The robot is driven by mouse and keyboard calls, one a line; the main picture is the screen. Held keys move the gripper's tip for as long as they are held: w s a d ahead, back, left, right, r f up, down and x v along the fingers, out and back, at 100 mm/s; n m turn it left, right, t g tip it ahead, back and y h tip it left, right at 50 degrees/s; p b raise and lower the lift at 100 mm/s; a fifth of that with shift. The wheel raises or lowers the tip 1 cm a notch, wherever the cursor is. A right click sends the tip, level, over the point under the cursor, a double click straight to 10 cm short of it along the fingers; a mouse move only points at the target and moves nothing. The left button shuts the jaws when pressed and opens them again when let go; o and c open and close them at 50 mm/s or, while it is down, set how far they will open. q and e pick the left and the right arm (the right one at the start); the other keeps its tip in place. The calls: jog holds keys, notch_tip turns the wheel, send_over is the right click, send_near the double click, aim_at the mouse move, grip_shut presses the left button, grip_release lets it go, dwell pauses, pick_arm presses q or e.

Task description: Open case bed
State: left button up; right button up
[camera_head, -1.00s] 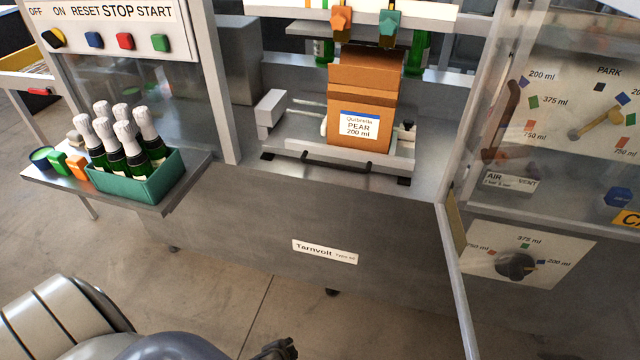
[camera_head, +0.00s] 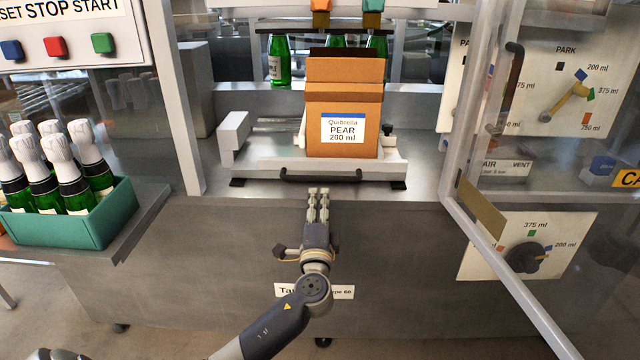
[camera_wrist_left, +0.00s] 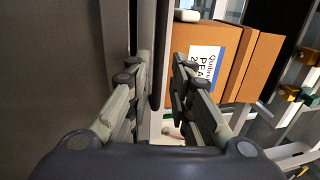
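The case bed (camera_head: 262,170) is a pale grey slab low in the machine's opening, with a black bar handle (camera_head: 320,177) along its front edge. A brown cardboard case (camera_head: 343,100) labelled Quibrella PEAR 200 ml stands upright on it. My left gripper (camera_head: 318,191) points at the handle from just in front, its fingertips slightly below the bar in the head view. In the left wrist view the gripper (camera_wrist_left: 160,72) is open, with the dark handle bar (camera_wrist_left: 161,55) showing between its fingers. Whether they touch it I cannot tell. My right gripper is not in view.
A clear door (camera_head: 505,240) with a metal frame stands open at right, near dial panels. A teal crate (camera_head: 105,218) of white-capped bottles sits on a side shelf at left. Green bottles (camera_head: 280,62) hang behind the case.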

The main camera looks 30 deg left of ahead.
aim_at(320, 180)
pick_arm(q)
jog(key=x, duration=0.9)
jog(key=shift+f, duration=0.1)
grip_shut()
